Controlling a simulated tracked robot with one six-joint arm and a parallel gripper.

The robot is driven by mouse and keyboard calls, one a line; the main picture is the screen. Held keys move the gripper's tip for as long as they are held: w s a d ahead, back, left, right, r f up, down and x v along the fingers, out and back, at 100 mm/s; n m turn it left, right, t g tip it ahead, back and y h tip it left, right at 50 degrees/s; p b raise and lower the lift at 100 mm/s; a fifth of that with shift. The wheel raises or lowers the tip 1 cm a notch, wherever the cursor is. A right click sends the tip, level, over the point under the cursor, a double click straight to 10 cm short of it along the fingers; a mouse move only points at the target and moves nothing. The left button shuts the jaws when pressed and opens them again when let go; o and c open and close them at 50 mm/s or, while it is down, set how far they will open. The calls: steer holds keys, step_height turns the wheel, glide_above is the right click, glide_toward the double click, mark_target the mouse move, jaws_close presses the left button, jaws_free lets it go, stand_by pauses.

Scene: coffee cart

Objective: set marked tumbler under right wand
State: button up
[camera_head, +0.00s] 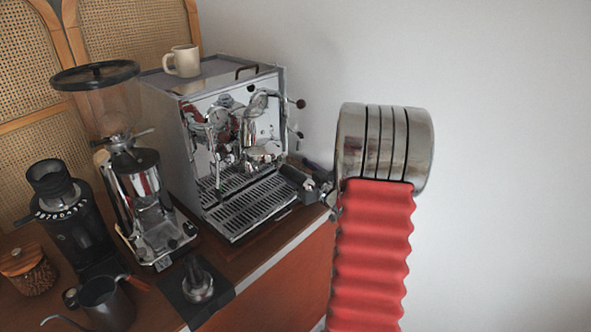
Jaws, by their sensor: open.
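The espresso machine (235,145) stands at the back of the cart, its front facing right and toward me. A thin left wand (217,176) hangs over the drip tray (250,205). The right wand cannot be made out clearly near the machine's right front edge. No marked tumbler can be picked out. My gripper (297,170) is small and partly behind my arm, by the right front corner of the machine. Its dark jaws point left and look apart. I see nothing held between them, though the detail is small.
A cream mug (184,61) sits on top of the machine. A grinder (140,190), a black grinder (75,220), a dark pitcher (105,302), a tamper (198,284) on a black mat and a jar of beans (27,272) crowd the left. Right of the cart is plain wall.

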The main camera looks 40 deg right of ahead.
steer(key=s+a, duration=0.2)
steer(key=s, duration=1.1)
steer(key=shift+a+r, duration=0.2)
steer(key=shift+r, duration=0.1)
